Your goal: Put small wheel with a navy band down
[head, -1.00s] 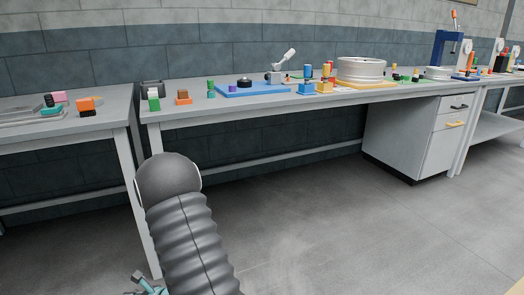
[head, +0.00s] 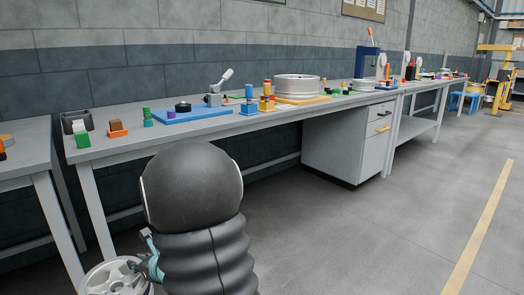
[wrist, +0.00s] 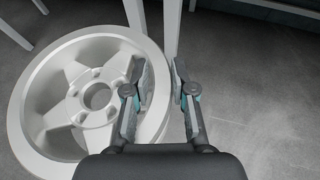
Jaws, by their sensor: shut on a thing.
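A pale silver-white wheel (wrist: 72,72) with several spokes and a round hub hole fills the left of the wrist view. No navy band shows on the side facing me. My gripper (wrist: 160,78) is shut on the wheel's right rim, one finger inside the rim and the other outside. In the head view the wheel (head: 104,280) is cut off at the bottom left. My gripper (head: 150,256) shows beside it, partly hidden behind my dark arm. The wheel is off the bench, in front of it and lower than its top.
A long grey bench (head: 225,124) runs along the wall. It carries a blue board (head: 205,115), a larger silver wheel (head: 297,86) on a yellow board, and small coloured blocks. A drawer cabinet (head: 335,150) stands beneath. Another table (head: 28,150) is at left. Open floor (head: 400,225) lies right.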

